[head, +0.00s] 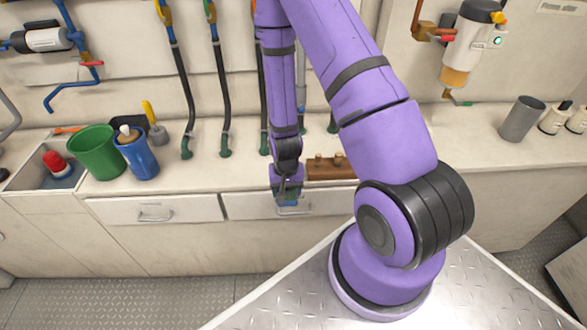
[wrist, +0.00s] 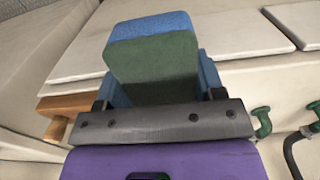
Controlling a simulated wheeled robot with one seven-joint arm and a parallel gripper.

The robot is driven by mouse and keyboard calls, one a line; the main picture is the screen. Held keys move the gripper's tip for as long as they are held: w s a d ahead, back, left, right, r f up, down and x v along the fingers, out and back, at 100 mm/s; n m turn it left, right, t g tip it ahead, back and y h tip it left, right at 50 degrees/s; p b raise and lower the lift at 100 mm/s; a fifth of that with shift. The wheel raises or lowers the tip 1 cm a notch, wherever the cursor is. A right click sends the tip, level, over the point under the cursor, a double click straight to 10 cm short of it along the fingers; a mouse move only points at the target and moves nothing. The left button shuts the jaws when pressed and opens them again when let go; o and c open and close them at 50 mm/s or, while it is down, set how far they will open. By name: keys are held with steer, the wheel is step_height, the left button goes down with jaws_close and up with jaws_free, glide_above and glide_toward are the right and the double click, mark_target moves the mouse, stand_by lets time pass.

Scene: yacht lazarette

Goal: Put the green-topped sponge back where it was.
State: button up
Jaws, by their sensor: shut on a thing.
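My gripper (head: 287,190) is shut on the green-topped sponge (wrist: 155,65), a block with a dark green face and a blue layer. In the wrist view the sponge sticks out beyond the dark gripper bar, between the fingers. In the head view the sponge (head: 291,199) shows small and partly hidden at the fingertips, in front of the drawer fronts near the counter's front edge. I cannot tell its exact gap to the counter.
A wooden block with pegs (head: 330,168) stands on the counter (head: 235,172) just right of my gripper. A green bucket (head: 95,152), a blue cup (head: 138,158) and a sink (head: 35,178) are at left. Hoses rise behind. A grey cup (head: 521,120) stands at right.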

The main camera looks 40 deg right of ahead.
steer(key=w+d, duration=0.2)
steer(key=w, duration=0.1)
steer(key=w+d+f, duration=0.1)
steer(key=w+d, duration=0.2)
steer(key=w, duration=0.1)
steer(key=w+d, duration=0.3)
steer(key=w, duration=0.1)
steer(key=shift+d+f, duration=0.15)
steer(key=shift+d, duration=0.05)
steer(key=shift+w+f, duration=0.15)
steer(key=shift+f, duration=1.6)
steer(key=shift+f, duration=0.15)
steer(key=o, duration=1)
steer(key=shift+c, duration=0.2)
